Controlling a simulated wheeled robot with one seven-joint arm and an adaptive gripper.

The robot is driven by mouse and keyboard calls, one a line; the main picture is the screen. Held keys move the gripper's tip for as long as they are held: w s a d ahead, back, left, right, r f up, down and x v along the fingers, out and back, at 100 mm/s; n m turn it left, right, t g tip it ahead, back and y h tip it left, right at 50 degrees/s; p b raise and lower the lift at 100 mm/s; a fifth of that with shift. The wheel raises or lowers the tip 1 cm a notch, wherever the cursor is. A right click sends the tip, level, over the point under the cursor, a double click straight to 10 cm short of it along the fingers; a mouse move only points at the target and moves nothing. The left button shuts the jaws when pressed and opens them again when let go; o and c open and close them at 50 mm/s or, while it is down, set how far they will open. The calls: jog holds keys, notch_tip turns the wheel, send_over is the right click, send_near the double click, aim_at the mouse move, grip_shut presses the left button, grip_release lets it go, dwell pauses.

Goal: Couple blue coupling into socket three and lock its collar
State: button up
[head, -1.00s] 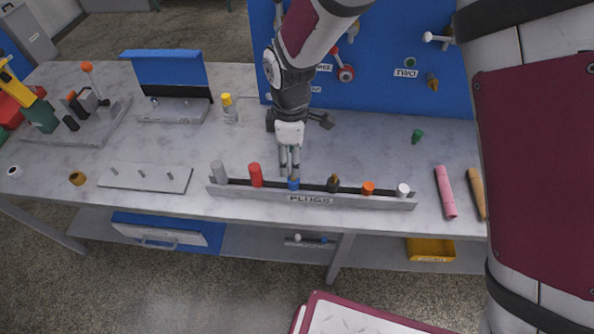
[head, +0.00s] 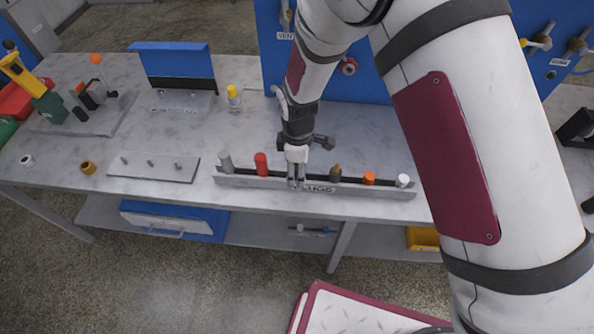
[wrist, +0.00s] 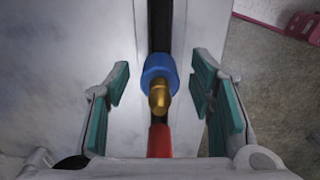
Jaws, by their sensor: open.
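The blue coupling (wrist: 160,68), a blue collar with a brass tip, stands in the plug rack (head: 235,181) on the bench. My gripper (head: 297,184) points down over the middle of the rack and hides the coupling in the head view. In the wrist view, my gripper (wrist: 165,98) is open, with teal pads left and right of the coupling. Gaps show on both sides, so the pads do not appear to touch it. No socket labelled three can be made out; my arm covers much of the blue panel (head: 268,50).
A plate with pegs (head: 150,172) lies left of the rack.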

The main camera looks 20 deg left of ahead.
grip_shut()
jog(key=shift+r, duration=0.15)
